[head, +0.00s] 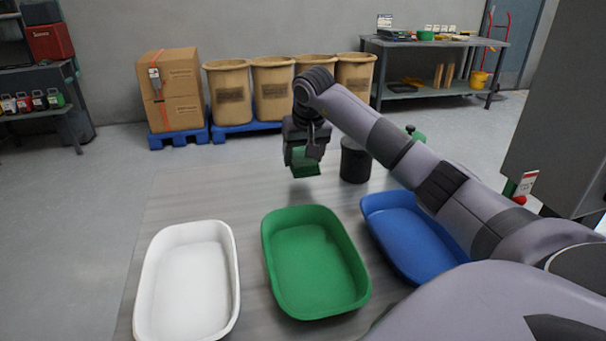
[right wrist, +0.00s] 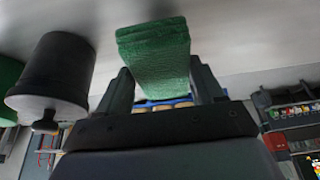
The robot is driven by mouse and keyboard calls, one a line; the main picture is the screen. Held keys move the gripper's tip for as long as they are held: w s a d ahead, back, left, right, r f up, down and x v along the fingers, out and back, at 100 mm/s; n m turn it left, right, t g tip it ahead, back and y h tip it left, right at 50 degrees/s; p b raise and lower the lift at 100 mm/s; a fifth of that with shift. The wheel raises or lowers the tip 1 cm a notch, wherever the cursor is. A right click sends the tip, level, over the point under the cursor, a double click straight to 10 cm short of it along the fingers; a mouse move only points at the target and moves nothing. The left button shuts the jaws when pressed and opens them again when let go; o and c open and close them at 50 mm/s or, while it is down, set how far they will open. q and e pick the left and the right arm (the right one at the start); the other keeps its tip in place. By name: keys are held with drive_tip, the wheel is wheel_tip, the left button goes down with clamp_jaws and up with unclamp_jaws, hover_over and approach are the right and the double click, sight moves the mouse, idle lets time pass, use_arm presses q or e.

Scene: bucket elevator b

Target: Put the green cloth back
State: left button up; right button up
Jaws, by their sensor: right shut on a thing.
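The green cloth (head: 306,168) is a folded block held by my right gripper (head: 305,153) above the far part of the grey table. The right wrist view shows the cloth (right wrist: 155,55) between the two fingers of the right gripper (right wrist: 165,85). The gripper is shut on it. In the head view the cloth hangs beyond the green tray (head: 315,262) and left of a dark cylinder (head: 355,160). The gripper hides part of the cloth. My left gripper is in neither view.
A white tray (head: 187,285) stands left of the green one and a blue tray (head: 415,235) right of it. The dark cylinder also shows in the right wrist view (right wrist: 55,75), close beside the gripper. The table's far left part is clear.

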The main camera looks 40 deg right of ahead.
sight(303, 186)
wheel_tip(303, 186, down, 5)
drive_tip(key=shift+r, duration=0.1)
idle(0.3)
drive_tip(key=o, duration=1.2)
drive_tip(key=shift+r, duration=0.4)
drive_tip(key=v, duration=1.1)
drive_tip(key=shift+s, duration=0.2)
drive_tip(key=shift+a+r+p, duration=0.1)
drive_tip(key=shift+r+p, duration=0.05)
drive_tip(key=shift+p, duration=0.2)
